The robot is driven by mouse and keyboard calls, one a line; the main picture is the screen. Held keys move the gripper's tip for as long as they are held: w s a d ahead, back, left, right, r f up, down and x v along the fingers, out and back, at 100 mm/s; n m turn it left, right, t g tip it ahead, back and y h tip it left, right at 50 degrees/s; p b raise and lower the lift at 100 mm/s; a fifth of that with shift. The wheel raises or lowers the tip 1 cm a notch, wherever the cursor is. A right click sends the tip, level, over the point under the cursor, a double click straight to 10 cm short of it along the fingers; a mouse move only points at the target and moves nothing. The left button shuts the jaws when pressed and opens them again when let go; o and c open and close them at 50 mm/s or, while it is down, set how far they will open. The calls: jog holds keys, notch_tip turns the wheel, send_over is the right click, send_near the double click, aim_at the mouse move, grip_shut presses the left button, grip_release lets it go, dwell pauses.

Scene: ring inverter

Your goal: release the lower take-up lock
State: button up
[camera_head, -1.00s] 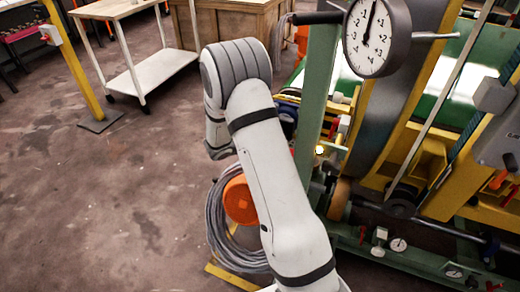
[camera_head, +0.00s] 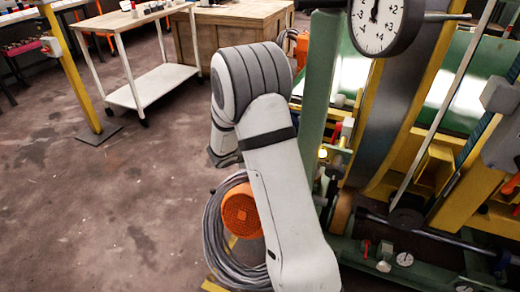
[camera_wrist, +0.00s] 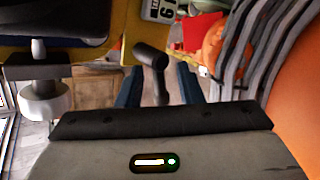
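My gripper (camera_wrist: 160,85) shows in the wrist view as two dark blue fingers, spread apart. A dark grey lever with a thick rounded end (camera_wrist: 150,56) reaches down into the space between them, with a visible gap on each side. I cannot tell for certain that this lever is the lower take-up lock. In the head view my own arm hides the gripper and whatever is in front of it. The green and yellow machine (camera_head: 318,90) stands right of my arm, with a round dial (camera_head: 378,22) at its top.
An orange round part (camera_head: 241,211) and a coil of grey cable (camera_head: 213,235) are close beside my arm; cable loops (camera_wrist: 262,45) also fill the wrist view's right. A white cart (camera_head: 150,85) and wooden cabinet (camera_head: 232,35) stand behind. The floor at left is clear.

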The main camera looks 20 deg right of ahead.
jog(key=shift+o, duration=0.3)
jog(key=shift+d, duration=0.1)
jog(key=p+v, duration=0.1)
jog(key=v, duration=0.7)
dwell(0.3)
jog(key=s+a+r+m+y+p, duration=0.2)
jog(key=s+r+m+y+p, duration=0.1)
jog(key=s+r+p, duration=0.6)
jog(key=s+a+r+m+g+y+p, duration=0.1)
jog(key=s+a+r+m+y+p, duration=0.1)
jog(key=s+r+p, duration=0.8)
jog(key=s+a+r+m+g+y+p, duration=0.1)
jog(key=s+a+r+m+y+p, duration=0.2)
jog(key=s+r+p, duration=0.7)
notch_tip(320, 180, up, 25)
jog(key=m+y+p, duration=0.1)
jog(key=m+p, duration=0.1)
jog(key=p, duration=0.9)
jog(key=shift+r+m+y, duration=0.2)
jog(key=shift+m+y, duration=0.2)
